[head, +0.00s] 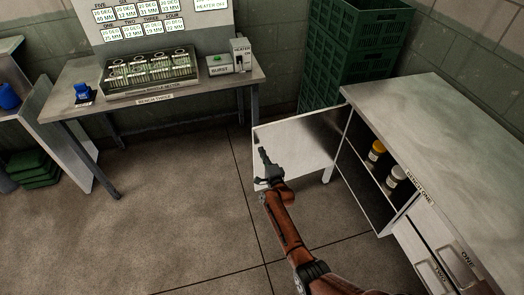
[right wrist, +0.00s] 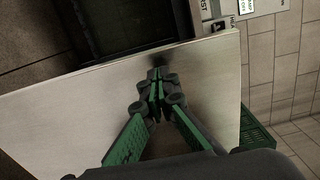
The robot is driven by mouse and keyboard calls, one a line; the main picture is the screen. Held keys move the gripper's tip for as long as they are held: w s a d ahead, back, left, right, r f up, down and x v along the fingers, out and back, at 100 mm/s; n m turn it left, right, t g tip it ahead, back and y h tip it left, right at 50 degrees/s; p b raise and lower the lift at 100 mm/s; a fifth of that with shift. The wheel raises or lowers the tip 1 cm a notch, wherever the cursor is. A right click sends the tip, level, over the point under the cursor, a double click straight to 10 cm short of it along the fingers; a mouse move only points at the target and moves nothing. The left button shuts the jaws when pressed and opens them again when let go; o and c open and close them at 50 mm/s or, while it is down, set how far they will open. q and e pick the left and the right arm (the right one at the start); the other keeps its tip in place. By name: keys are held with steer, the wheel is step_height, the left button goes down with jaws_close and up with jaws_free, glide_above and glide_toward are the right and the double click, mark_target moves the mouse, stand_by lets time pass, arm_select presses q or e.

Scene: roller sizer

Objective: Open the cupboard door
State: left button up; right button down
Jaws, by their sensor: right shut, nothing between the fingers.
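The cupboard door (head: 297,143) stands swung wide open from the cupboard (head: 420,120) labelled bench one, at right in the head view. Its pale panel also fills much of the right wrist view (right wrist: 60,120). Inside the cupboard, a yellow-capped jar (head: 376,150) and a white-capped jar (head: 396,175) stand on a shelf. My right gripper (head: 264,158) is shut and empty, in front of the door panel. In the right wrist view its fingertips (right wrist: 157,78) meet over the panel; I cannot tell if they touch it. My left gripper is not in view.
Drawers (head: 440,260) sit in the cupboard's front, below and right of the opening. Stacked green crates (head: 345,60) stand behind the door. A second bench (head: 215,87) holding a vial rack (head: 150,72) is at back left.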

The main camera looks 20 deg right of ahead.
arm_select(q)
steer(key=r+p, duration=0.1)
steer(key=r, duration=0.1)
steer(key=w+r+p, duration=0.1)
steer(key=p, duration=0.1)
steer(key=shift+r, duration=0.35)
arm_select(e)
steer(key=s+a, duration=0.7)
steer(key=s, duration=0.2)
steer(key=shift+a, duration=0.25)
